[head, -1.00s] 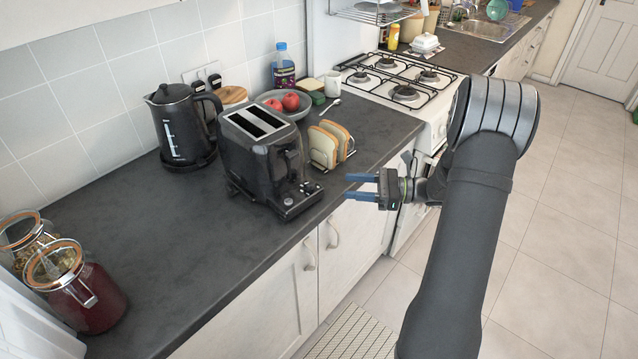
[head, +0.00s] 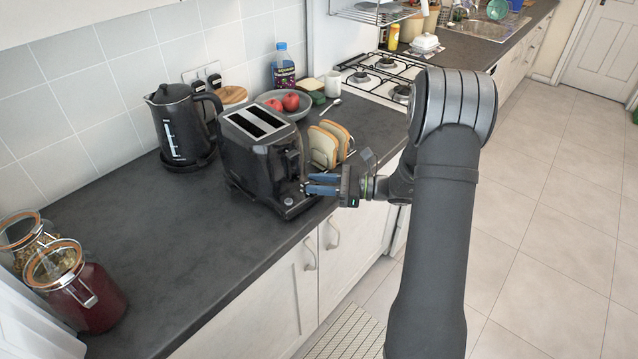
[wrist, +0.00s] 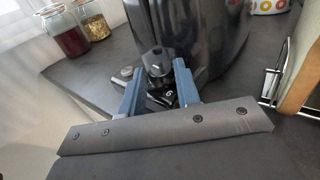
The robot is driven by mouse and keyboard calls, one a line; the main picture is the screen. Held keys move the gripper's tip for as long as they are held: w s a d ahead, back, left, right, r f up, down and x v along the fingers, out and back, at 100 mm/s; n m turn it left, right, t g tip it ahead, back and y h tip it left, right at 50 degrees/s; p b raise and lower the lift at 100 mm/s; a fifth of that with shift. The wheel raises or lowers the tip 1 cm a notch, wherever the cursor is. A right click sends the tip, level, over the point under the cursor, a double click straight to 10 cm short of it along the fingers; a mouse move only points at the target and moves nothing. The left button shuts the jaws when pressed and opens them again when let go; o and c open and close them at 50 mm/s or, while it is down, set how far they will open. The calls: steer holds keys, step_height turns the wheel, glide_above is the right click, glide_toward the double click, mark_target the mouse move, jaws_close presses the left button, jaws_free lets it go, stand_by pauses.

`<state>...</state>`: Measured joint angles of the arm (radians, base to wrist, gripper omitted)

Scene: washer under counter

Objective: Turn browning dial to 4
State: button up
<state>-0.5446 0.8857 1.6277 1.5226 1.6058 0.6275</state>
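The black toaster (head: 262,155) stands on the dark counter with two slots on top and a control panel at its front end. In the wrist view the toaster (wrist: 205,30) fills the top middle. A round dark knob (wrist: 157,62) shows between my fingertips there; I cannot tell whether it is the browning dial or the lever. Its setting is not readable. My gripper (head: 308,184) is at the toaster's front end, fingers pointing left. In the wrist view my gripper (wrist: 157,80) has its two blue fingers apart, one on each side of the knob, with gaps visible.
A toast rack with bread slices (head: 325,145) stands right behind my gripper. A kettle (head: 180,125), a bowl with apples (head: 285,104) and glass jars (head: 80,288) are on the counter. The counter (head: 150,230) left of the toaster is clear.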

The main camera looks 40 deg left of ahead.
steer(key=c, duration=0.5)
steer(key=shift+t, duration=0.3)
steer(key=m+t+y, duration=0.1)
steer(key=t, duration=0.1)
steer(key=m+t+y, duration=0.1)
steer(key=m+t, duration=0.1)
steer(key=s+m+t+y, duration=0.1)
steer(key=m+t, duration=0.1)
steer(key=t, duration=0.1)
steer(key=shift+s+d, duration=0.1)
steer(key=shift+d, duration=0.15)
steer(key=m+t, duration=0.1)
steer(key=t, duration=0.1)
steer(key=m+t, duration=0.1)
steer(key=t, duration=0.1)
steer(key=m+t, duration=0.2)
steer(key=shift+s, duration=0.4)
steer(key=shift+s+m+t, duration=0.1)
steer(key=shift+m+t, duration=0.5)
steer(key=shift+t, duration=0.3)
steer(key=shift+m+t+h, duration=0.3)
steer(key=shift+t+h, duration=0.1)
steer(key=shift+a, duration=0.1)
